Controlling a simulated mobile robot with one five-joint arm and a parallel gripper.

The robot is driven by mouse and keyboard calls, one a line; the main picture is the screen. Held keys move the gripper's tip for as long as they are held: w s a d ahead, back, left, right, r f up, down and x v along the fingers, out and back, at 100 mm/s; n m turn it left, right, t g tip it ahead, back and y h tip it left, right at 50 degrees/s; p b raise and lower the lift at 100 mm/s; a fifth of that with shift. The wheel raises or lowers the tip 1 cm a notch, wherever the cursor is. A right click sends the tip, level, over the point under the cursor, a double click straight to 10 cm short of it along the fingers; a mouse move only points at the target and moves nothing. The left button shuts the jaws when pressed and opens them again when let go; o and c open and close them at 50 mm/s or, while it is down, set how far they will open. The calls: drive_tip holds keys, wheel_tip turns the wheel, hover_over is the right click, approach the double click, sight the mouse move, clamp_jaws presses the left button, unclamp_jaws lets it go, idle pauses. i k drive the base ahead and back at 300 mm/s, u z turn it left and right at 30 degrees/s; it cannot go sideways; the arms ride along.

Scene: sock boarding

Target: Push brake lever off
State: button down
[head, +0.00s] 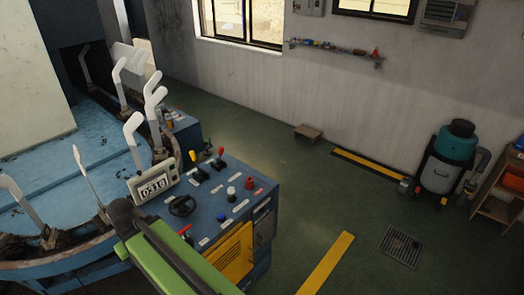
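The blue control console (218,222) stands left of centre in the head view. On its top are a lever with a yellow knob (193,155), a lever with a red knob (220,152) and a red handle (185,229) near the front left edge. I cannot tell from labels which one is the brake lever. My green arm link rises from the bottom edge and covers the console's front left corner. My gripper is not seen; no fingertips show.
A counter box reading 0318 (153,184), a black handwheel (182,205) and buttons crowd the console. White sock boards (133,135) ring the blue machine at left. Green floor (330,215) is free to the right, with a teal-topped vacuum (452,150) farther right.

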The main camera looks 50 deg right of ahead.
sight(221, 150)
drive_tip(key=z, duration=0.25)
drive_tip(key=i, duration=1)
drive_tip(key=u, duration=0.05)
